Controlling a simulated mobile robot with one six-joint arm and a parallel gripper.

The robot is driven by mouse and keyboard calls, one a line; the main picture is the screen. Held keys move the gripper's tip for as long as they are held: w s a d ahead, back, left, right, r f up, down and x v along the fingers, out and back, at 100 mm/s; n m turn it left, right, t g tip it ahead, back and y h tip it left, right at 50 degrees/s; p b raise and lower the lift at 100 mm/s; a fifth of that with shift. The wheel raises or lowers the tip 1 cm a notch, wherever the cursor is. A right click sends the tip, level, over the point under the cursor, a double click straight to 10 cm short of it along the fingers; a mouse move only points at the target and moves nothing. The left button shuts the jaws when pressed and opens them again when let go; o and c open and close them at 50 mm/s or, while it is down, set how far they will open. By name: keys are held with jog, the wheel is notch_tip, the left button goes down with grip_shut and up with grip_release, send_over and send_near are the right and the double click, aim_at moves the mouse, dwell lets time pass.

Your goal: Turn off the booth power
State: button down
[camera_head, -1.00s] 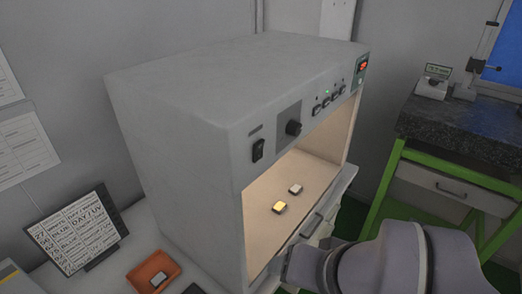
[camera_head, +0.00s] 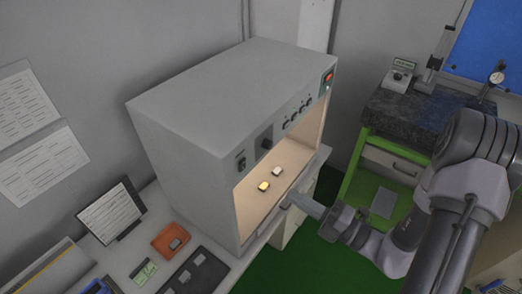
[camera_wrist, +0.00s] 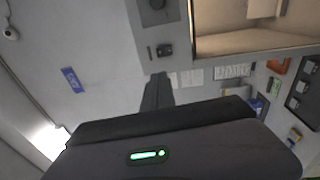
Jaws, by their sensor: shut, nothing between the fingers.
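The grey booth (camera_head: 225,95) stands on the bench, its opening lit warm inside. A dark rocker switch (camera_head: 241,163) sits at the left end of its front panel; it also shows in the wrist view (camera_wrist: 164,50). I cannot tell which way the rocker is tipped. A round black knob (camera_head: 266,144) is to its right. My gripper (camera_head: 288,197) is shut and empty, in front of the booth's opening, below and right of the switch. In the wrist view my shut fingers (camera_wrist: 158,84) point toward the switch, apart from it.
Two small samples, one yellow (camera_head: 263,186) and one pale (camera_head: 277,171), lie inside the booth.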

jog(key=m, duration=0.1)
jog(key=p, duration=0.2)
send_near(244, 163)
jog(key=shift+t, duration=0.3)
jog(key=x, duration=0.6)
jog(key=shift+a, duration=0.45)
jog(key=shift+r, duration=0.1)
